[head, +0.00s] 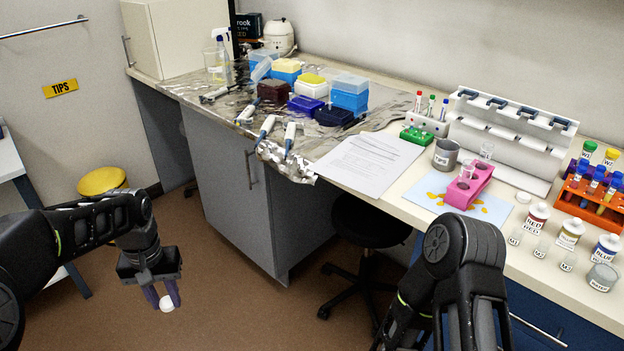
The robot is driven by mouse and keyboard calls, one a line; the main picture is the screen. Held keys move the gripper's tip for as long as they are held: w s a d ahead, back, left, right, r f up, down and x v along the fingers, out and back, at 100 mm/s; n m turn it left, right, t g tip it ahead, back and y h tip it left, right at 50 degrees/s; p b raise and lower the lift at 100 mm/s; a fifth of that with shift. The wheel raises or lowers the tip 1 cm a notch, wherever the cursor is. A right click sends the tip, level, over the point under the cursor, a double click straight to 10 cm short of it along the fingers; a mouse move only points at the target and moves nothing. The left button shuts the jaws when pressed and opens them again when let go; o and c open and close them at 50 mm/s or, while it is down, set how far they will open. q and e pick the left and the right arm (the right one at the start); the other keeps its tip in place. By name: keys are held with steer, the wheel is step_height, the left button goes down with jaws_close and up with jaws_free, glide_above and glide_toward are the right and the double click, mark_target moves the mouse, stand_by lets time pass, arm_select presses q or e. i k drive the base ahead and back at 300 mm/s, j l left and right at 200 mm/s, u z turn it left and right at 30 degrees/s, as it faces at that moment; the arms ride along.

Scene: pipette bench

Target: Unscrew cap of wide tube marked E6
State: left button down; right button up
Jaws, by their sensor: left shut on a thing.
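My left gripper (165,294) hangs over the floor at the lower left, away from the bench, with its fingers pointing down. It is shut on a small white round thing (167,304) that looks like a cap; whether a tube is under it I cannot tell. My right arm rises at the bottom right in front of the bench, and its gripper does not show. I cannot read an E6 mark on any tube.
The bench (405,210) carries a pink rack (467,188), a grey cup (445,155), a green rack (417,135), labelled bottles (537,218) and a loose white lid (523,197). Pipettes and tip boxes (350,95) lie on foil. A black stool (368,222) stands below.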

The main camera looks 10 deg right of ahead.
mark_target(467, 169)
steer(key=i+j, duration=0.65)
steer(key=j, duration=0.2)
steer(key=z, duration=2.8)
